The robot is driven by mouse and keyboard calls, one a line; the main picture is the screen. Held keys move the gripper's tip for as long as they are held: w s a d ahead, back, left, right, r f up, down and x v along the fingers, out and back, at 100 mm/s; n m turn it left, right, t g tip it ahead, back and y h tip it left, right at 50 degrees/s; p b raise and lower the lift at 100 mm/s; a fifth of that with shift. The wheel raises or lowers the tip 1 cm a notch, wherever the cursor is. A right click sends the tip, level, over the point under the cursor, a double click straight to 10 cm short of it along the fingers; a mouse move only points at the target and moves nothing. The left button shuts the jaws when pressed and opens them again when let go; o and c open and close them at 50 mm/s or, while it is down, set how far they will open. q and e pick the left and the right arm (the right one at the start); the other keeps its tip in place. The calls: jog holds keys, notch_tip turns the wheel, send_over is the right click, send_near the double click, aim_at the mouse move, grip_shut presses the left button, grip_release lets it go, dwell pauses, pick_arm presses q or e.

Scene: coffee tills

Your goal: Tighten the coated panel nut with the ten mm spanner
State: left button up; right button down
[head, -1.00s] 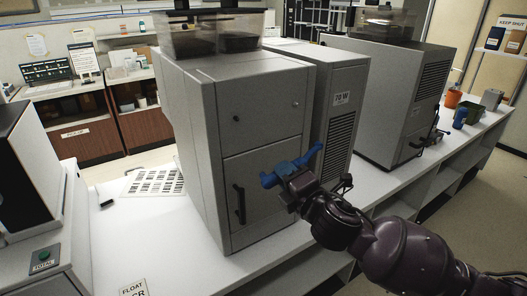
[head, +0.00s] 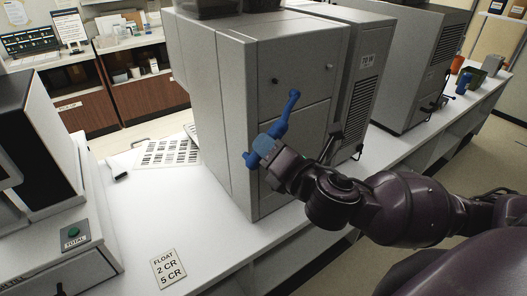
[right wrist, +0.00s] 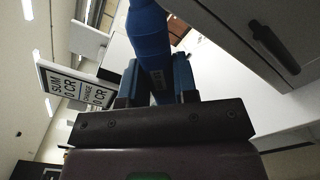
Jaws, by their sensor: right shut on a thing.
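A blue spanner (head: 285,113) is in my right gripper (head: 266,147), whose short blue fingers are shut around it. The spanner stands tilted, its upper end toward the upper right, in front of the grey machine (head: 236,95). In the right wrist view the spanner (right wrist: 150,38) rises between the two fingers. Two small dark fittings, a left one (head: 274,80) and a right one (head: 329,67), sit on the machine's upper panel. I cannot tell which is the coated panel nut. The spanner looks apart from both. My left gripper is not in view.
The white counter (head: 205,215) has clear room left of the machine. A printed sheet (head: 168,152), a float sign (head: 168,268) and a till with a green button (head: 73,232) are there. A second grey machine (head: 420,75) stands farther right.

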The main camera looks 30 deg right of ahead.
pick_arm(q)
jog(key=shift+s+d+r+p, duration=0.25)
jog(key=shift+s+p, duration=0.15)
jog(key=shift+p, duration=0.2)
pick_arm(e)
jog(key=shift+n, duration=0.3)
jog(key=w, duration=0.4)
jog(key=shift+w+d, duration=0.15)
jog(key=shift+w, duration=0.9)
dwell(0.6)
jog(key=shift+r, duration=0.1)
